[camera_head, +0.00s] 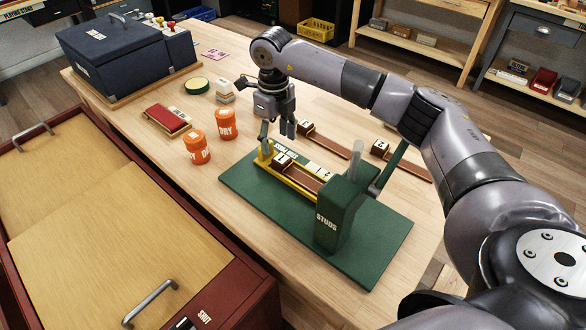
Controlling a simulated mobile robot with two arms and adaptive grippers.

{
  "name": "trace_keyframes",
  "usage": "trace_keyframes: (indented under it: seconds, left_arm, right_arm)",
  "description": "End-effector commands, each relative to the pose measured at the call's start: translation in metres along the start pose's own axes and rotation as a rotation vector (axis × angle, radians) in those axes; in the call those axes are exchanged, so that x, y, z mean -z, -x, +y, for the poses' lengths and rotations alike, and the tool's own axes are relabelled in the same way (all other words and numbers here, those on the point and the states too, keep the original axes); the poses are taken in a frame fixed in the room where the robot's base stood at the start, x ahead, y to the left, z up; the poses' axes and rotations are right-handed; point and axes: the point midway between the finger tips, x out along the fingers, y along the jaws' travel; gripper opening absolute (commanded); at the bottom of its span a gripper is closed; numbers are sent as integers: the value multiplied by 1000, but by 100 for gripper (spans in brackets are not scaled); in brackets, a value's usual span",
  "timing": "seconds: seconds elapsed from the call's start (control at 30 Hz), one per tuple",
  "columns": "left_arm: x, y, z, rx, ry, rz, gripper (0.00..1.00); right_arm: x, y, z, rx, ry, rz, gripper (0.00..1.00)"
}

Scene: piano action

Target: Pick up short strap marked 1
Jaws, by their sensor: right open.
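A brown strap with a block marked 1 (283,160) at its far end lies in a yellow holder (264,160) on the green base (245,195). My right gripper (278,134) points down with its fingers apart and empty. In the picture its fingertips are just above the block marked 1. I cannot tell their exact height over it. Part of the strap's near end is hidden by the green post marked STUDS (333,218). My left gripper is not in view.
A strap with block (305,128) and another marked 2 (380,148) lie behind on the wooden table (180,82). Two orange DRY tubs (225,124), a red pad (167,119) and a dark case (115,55) stand left.

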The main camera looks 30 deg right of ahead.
Motion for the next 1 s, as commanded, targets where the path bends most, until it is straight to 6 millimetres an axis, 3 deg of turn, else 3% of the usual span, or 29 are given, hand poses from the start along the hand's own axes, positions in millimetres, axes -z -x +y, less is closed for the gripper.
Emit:
trace_keyframes:
  seconds: [0.17, 0.5, 0.73, 1.0]
  left_arm:
    - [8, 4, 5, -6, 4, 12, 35]
    - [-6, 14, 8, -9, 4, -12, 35]
    - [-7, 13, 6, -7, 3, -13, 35]
    - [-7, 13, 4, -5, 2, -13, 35]
  right_arm:
    - [0, -12, 0, 0, 0, 2, 57]
    - [0, -54, -1, -1, 0, 0, 57]
    - [0, -56, -1, 0, 0, 0, 57]
    - [0, -56, -1, 0, 0, -1, 39]
